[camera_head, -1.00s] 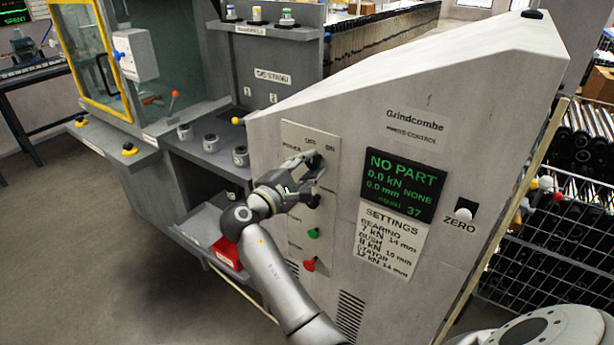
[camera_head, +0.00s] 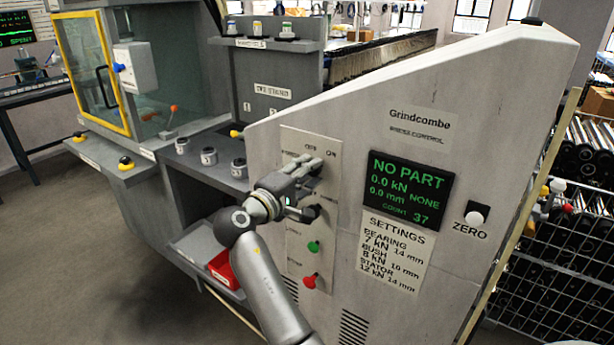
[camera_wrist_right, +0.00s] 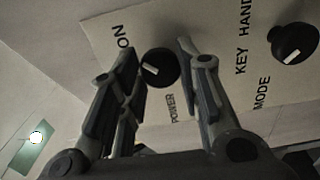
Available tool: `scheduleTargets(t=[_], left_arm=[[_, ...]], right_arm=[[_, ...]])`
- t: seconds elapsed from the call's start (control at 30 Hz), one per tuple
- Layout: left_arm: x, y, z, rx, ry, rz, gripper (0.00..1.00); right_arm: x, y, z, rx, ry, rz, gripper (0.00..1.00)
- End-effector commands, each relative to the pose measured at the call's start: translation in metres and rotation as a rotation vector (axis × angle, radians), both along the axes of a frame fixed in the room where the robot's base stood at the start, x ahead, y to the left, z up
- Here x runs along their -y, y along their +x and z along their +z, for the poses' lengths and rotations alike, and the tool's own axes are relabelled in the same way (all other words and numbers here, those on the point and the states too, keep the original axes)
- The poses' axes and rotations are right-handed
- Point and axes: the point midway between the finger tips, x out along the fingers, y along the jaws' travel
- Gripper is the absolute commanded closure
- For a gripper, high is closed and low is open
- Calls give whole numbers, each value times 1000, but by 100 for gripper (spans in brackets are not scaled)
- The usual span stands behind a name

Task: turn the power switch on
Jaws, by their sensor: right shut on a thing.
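The power switch is a round black knob (camera_wrist_right: 160,68) with a white mark on the press control panel. In the right wrist view it sits between the tips of my right gripper (camera_wrist_right: 158,52), which is shut on it. The word POWER is beside the knob and ON is near the left finger. The white mark lies on the knob's left part; its exact setting is hard to tell. In the head view my right gripper (camera_head: 312,167) reaches the top of the panel (camera_head: 297,140) and hides the knob. My left gripper is not in view.
The screen (camera_head: 409,188) reads NO PART.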

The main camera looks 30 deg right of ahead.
Motion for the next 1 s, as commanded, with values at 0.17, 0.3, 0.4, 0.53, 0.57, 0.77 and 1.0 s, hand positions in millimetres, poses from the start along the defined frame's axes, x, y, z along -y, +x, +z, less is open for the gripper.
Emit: scheduleTargets(t=[0.17,0.3,0.4,0.53,0.57,0.77,1.0], left_arm=[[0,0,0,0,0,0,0],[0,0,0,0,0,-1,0],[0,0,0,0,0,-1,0],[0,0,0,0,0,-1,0],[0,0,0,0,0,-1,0],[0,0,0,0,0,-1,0],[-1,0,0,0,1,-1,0]], right_arm=[[0,0,0,4,4,0,92],[0,0,0,4,4,0,92],[0,0,0,4,4,0,60],[0,0,0,3,3,0,45],[0,0,0,3,3,0,45],[0,0,0,2,2,0,45],[0,0,17,7,3,0,45]])
